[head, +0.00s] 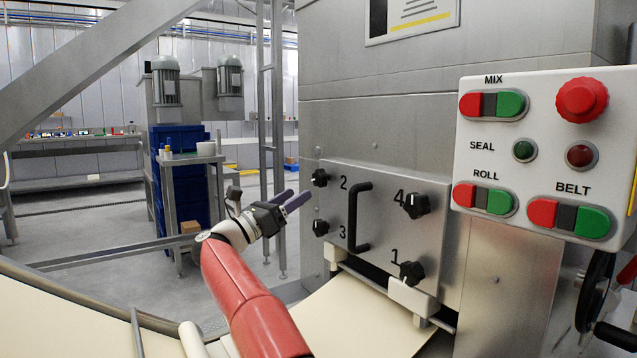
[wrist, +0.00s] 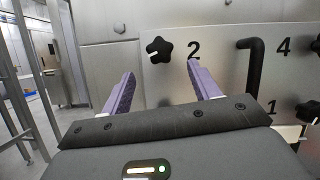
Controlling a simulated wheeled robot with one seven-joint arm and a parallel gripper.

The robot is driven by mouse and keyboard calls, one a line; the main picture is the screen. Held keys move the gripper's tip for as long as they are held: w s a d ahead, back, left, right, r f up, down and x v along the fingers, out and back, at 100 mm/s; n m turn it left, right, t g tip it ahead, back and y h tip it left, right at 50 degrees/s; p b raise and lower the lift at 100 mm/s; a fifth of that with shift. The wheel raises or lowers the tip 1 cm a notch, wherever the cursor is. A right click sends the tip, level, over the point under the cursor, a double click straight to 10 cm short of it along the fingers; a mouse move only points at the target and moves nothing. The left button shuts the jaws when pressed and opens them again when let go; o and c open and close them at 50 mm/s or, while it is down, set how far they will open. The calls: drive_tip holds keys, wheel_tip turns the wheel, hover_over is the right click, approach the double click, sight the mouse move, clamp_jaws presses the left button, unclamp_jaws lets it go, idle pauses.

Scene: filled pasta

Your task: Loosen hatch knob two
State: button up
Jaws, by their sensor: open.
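Hatch knob two (head: 320,178) is a black star knob at the upper left of the grey hatch plate (head: 385,200), beside the printed "2". It also shows in the wrist view (wrist: 158,50), with a white mark on its face, ahead of and between my fingertips. My gripper (head: 290,198) is open and empty, with its purple fingers pointing at the plate. It is left of knob two and slightly lower in the head view. In the wrist view (wrist: 163,76) a gap shows between the fingers and the knob. Nothing hides the knob.
Knob three (head: 321,227) sits below knob two, knob four (head: 416,205) and knob one (head: 411,273) to the right. A black handle (head: 358,217) stands out mid-plate. A button panel (head: 545,155) juts out at right. A pale belt (head: 365,318) runs below the hatch.

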sight(316, 182)
drive_tip(key=p+x, duration=0.2)
drive_tip(key=x, duration=0.4)
drive_tip(key=shift+r, duration=0.25)
drive_tip(key=shift+w+d+p, duration=0.3)
drive_tip(key=shift+d, duration=0.15)
drive_tip(key=c, duration=1)
